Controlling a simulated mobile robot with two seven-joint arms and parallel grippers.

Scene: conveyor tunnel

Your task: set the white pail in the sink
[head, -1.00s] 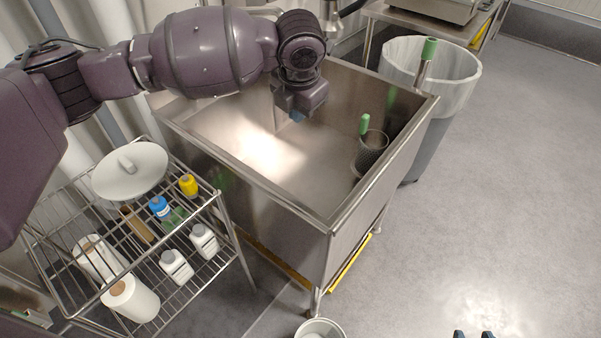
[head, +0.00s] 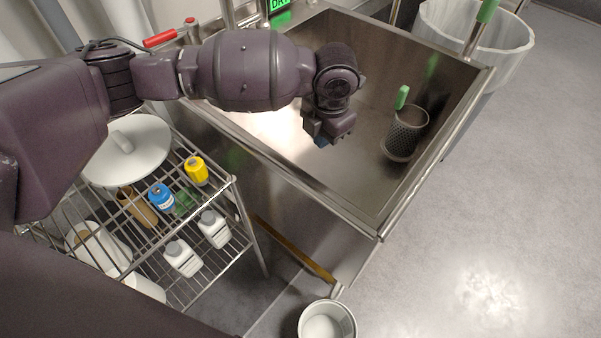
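The white pail (head: 327,322) stands on the floor at the bottom of the head view, in front of the sink. It is partly cut off by the frame edge; its open top faces up and it looks empty. The steel sink (head: 300,218) fills the middle of the view. My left gripper (head: 322,140) points down over the sink basin, well apart from the pail. Its fingers are small and mostly hidden under the wrist, so its opening is unclear. My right gripper is out of view.
A dark mesh holder (head: 405,134) with a green-handled tool stands in the sink's right part. A wire shelf (head: 250,228) with bottles, rolls and a white lid (head: 126,156) stands left of the sink. A lined bin (head: 508,50) stands behind right. Floor at right is clear.

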